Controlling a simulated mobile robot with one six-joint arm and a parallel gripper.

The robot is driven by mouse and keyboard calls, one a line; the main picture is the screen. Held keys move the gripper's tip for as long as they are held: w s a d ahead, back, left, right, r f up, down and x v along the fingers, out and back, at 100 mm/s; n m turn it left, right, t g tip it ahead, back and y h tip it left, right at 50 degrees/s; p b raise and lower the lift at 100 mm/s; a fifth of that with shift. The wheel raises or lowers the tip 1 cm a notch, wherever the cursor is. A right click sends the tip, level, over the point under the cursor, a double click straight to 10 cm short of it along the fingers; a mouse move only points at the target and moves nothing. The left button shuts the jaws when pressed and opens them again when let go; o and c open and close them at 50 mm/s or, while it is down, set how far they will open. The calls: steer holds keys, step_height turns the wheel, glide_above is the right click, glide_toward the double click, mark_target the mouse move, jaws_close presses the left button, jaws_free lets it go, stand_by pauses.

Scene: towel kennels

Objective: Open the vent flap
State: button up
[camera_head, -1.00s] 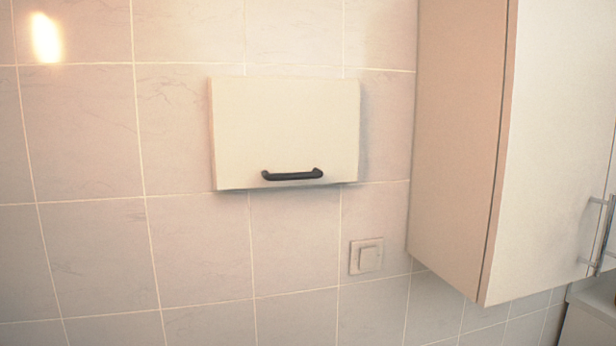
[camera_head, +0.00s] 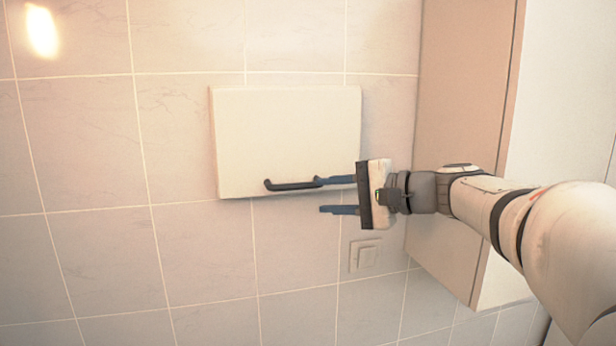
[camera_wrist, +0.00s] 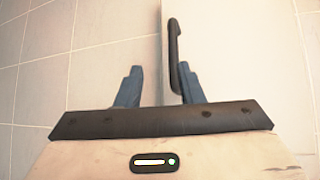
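The vent flap (camera_head: 285,135) is a cream rectangular panel on the tiled wall, lying flat and closed as far as I can see. Its black bar handle (camera_head: 290,186) runs along the lower edge. My gripper (camera_head: 320,196) comes in from the right with its blue fingers apart, one above the other. The upper fingertip overlaps the handle's right end in the head view; the lower one is below the flap's bottom edge. In the wrist view the handle (camera_wrist: 174,55) lies near the tip of the right finger, and the gap between the fingers (camera_wrist: 160,85) is empty. Contact is unclear.
A wall cabinet (camera_head: 465,110) stands to the right, with my arm passing in front of it. A light switch (camera_head: 366,256) is on the wall below my gripper. The tiled wall left of the flap is clear.

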mark_target(304, 186)
steer(key=shift+w+r, duration=0.35)
steer(key=shift+r, duration=0.35)
steer(key=shift+w+a+r+y, duration=0.1)
steer(key=shift+w+a+y, duration=0.05)
steer(key=shift+a+y, duration=0.15)
steer(key=p+x, duration=0.2)
steer(key=x, duration=0.5)
steer(key=shift+c, duration=0.2)
jaws_close()
